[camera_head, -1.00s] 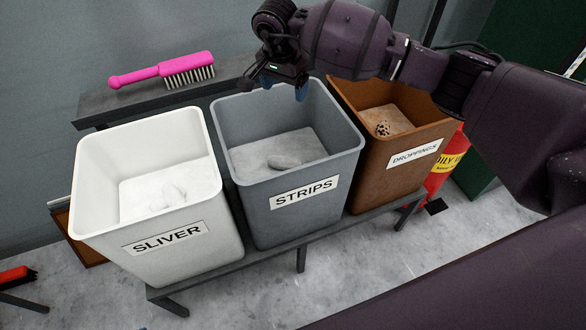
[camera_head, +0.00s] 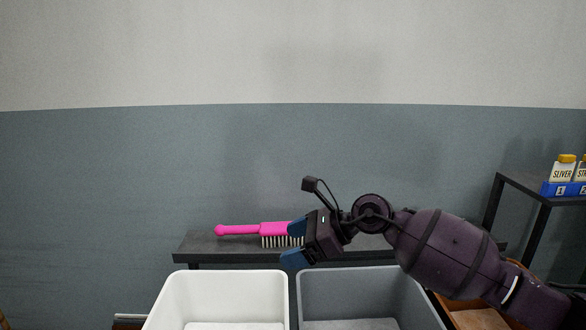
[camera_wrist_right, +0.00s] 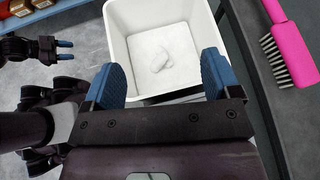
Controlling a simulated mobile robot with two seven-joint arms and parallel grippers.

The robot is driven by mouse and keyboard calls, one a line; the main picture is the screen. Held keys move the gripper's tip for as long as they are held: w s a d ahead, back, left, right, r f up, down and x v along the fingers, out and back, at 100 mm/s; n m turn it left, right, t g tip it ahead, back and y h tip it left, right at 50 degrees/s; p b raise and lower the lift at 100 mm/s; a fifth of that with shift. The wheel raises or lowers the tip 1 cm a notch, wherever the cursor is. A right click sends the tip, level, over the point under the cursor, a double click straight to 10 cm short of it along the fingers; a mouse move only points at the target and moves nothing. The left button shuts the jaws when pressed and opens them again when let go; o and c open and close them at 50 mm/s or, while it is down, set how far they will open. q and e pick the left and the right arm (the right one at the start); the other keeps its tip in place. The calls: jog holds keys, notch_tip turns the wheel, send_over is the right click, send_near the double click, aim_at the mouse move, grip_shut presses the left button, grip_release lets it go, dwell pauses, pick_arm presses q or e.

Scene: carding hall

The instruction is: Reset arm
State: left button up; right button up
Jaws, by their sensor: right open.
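My right gripper (camera_head: 294,243) is open and empty. In the head view it comes in from the right, above the back of the bins, and overlaps the bristle end of the pink brush (camera_head: 240,230). In the right wrist view its two blue fingers (camera_wrist_right: 162,75) are wide apart, with the white bin (camera_wrist_right: 116,30) beyond them. My left gripper (camera_wrist_right: 66,50) shows small at the left of the right wrist view, its two blue fingers apart with nothing between them. It is outside the head view.
The white bin also shows in the head view (camera_head: 170,300), beside the grey bin (camera_head: 385,283). The brown bin (camera_head: 515,295) is partly hidden behind my right arm. The brush lies on a dark shelf (camera_head: 200,247). Bottles (camera_head: 565,170) stand on a rack at right.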

notch_tip(320, 180, up, 6)
jog(key=s+m+t+y, duration=0.3)
jog(key=m+t+y, duration=0.35)
jog(key=m, duration=0.75)
jog(key=s+d+f+m+t+h+p, duration=0.1)
jog(key=s+d+f+m+t+h, duration=0.4)
jog(key=f+m, duration=0.95)
jog(key=s+d+f+m+t+h+p, duration=0.15)
jog(key=s+d+f+m+h, duration=0.35)
jog(key=d+f+m+h, duration=0.8)
jog(key=s+d+f+m+g, duration=0.1)
jog(key=s+d+f+m, duration=0.2)
jog(key=s, duration=0.4)
jog(key=s+d+f+m+g, duration=0.1)
jog(key=s+d+f+m, duration=0.2)
jog(key=s, duration=0.4)
jog(key=s+d+f+m+g, duration=0.2)
jog(key=s+f+m, duration=0.1)
jog(key=s, duration=0.4)
jog(key=shift+s+d+f+m, duration=0.3)
jog(key=shift+s+d+m, duration=0.1)
jog(key=shift+m, duration=0.35)
